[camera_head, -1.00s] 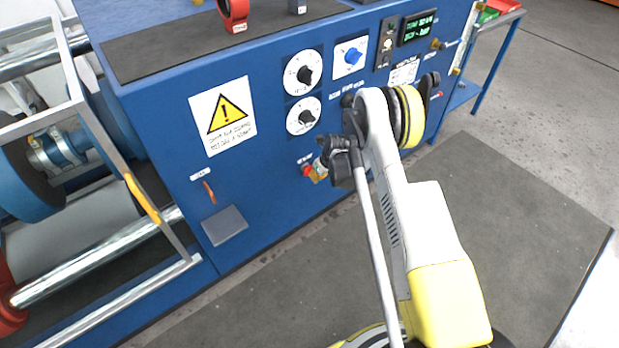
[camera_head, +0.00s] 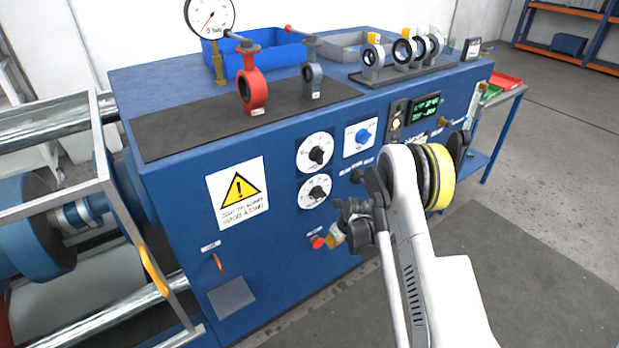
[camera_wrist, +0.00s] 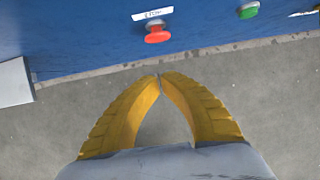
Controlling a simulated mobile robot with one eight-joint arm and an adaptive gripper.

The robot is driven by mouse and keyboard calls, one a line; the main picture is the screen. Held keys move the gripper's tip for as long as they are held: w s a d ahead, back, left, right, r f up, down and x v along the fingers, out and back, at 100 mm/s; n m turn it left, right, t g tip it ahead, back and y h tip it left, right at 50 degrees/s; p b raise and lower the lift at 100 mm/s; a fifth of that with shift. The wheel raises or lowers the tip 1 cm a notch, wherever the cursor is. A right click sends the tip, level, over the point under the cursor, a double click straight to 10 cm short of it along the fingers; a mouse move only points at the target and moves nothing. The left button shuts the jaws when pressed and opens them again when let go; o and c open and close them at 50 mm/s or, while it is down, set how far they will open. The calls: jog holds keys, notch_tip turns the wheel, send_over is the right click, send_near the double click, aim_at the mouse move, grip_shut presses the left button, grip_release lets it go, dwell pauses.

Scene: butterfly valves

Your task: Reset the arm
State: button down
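My gripper (camera_wrist: 158,78) shows in the wrist view with its two yellow fingers meeting at the tips, shut with nothing between them. In the head view my gripper (camera_head: 336,236) is small and partly hidden by its dark wrist, in front of the blue cabinet's front (camera_head: 285,275). A red button (camera_wrist: 157,34) lies beyond the fingertips in the wrist view, apart from them. It also shows in the head view (camera_head: 317,242), just left of the gripper.
A red butterfly valve (camera_head: 252,90) and a grey valve (camera_head: 312,78) stand on the cabinet's dark mat. Several rings (camera_head: 405,52) stand behind on a rack. A framed roller unit (camera_head: 60,215) is at left. Grey floor (camera_head: 545,130) is clear at right.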

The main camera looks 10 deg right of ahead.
jog(key=s+r+n, duration=0.3)
jog(key=r+n, duration=0.2)
jog(key=r, duration=0.5)
jog(key=s+a+r+n+t, duration=0.1)
jog(key=s+r+n, duration=0.25)
jog(key=r, duration=0.65)
jog(key=s+r+n, duration=0.3)
jog(key=r+n, duration=0.2)
jog(key=r, duration=0.5)
jog(key=s+r+n+t+h, duration=0.1)
jog(key=s+r+n, duration=0.7)
jog(key=s, duration=0.4)
jog(key=s+a+n+t, duration=0.1)
jog(key=s+n, duration=0.8)
jog(key=s, duration=0.3)
jog(key=shift+s+r+h, duration=0.3)
jog(key=shift+s+h, duration=0.05)
jog(key=shift+h, duration=0.05)
jog(key=shift+n, duration=0.25)
